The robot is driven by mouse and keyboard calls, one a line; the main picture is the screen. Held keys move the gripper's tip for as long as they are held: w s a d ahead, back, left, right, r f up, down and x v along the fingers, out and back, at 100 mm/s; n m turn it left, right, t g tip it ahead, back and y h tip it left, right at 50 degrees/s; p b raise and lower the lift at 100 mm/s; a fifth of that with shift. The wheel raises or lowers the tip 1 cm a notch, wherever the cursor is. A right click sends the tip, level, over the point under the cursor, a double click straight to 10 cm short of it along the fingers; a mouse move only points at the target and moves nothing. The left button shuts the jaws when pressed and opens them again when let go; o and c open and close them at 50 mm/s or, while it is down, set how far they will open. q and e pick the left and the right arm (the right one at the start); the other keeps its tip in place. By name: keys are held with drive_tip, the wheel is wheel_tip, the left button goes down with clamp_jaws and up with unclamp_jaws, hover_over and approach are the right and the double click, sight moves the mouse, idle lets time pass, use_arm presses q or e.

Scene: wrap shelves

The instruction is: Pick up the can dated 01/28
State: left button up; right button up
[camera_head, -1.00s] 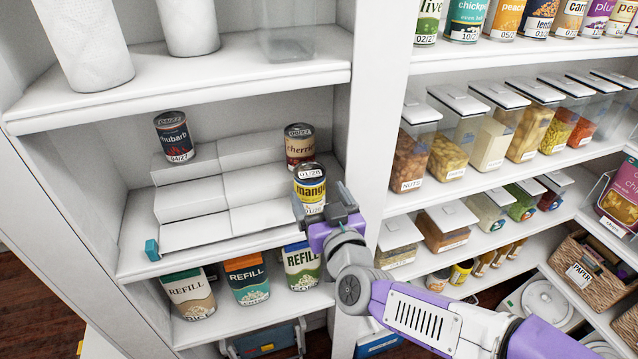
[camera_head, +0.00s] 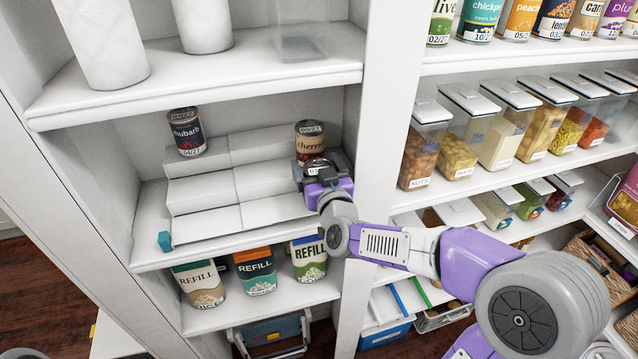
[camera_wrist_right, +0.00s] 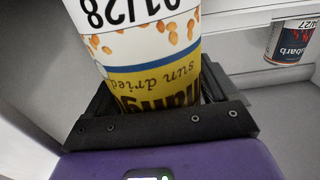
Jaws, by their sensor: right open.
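The mango can dated 01/28 shows large and upside down in the right wrist view (camera_wrist_right: 150,50), with a white, blue and yellow label. My left gripper is not in view.
A stepped white riser (camera_head: 205,190) fills the shelf. A white upright post (camera_head: 378,130) is close on the right.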

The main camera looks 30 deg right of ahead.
drive_tip(key=c, duration=0.9)
drive_tip(key=shift+c, duration=0.4)
drive_tip(key=shift+r, duration=0.1)
